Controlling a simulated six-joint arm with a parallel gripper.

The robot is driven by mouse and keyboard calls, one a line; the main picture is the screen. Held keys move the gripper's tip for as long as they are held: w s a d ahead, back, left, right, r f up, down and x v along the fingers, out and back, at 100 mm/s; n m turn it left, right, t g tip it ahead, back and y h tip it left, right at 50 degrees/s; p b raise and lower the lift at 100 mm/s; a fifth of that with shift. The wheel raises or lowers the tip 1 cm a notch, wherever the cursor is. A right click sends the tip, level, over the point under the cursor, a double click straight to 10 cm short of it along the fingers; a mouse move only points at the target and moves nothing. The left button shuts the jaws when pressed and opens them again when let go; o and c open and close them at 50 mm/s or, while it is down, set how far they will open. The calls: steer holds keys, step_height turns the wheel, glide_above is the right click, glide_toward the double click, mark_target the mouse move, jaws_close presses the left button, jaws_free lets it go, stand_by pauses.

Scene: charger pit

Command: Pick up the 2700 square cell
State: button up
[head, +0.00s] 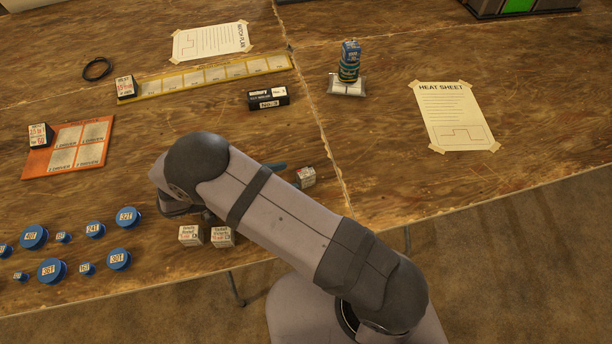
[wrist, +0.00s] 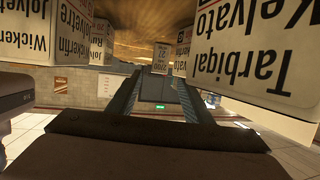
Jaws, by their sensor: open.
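The wrist view appears upside down. A white square cell whose label seems to read 2700 (wrist: 181,52) shows there beyond my fingers, partly hidden by the nearer Tarbiqal Kelvato cell (wrist: 245,45). A cell with a partly legible label (wrist: 160,57) shows beside it, in line with the gap between my fingers. My gripper (wrist: 160,85) is open with nothing visible between its fingers. In the head view my arm hides most of my gripper. White cells show there at front (head: 191,236) and right of the arm (head: 306,177); I cannot read which is 2700.
Wickerfin cells (wrist: 35,32) stand close on the wrist view's left. The table's right is mostly clear.

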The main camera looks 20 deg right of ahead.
mark_target(299, 175)
steer(key=shift+p+x, duration=1.4)
steer(key=shift+x, duration=2.35)
steer(key=shift+s+f, duration=0.1)
jaws_close()
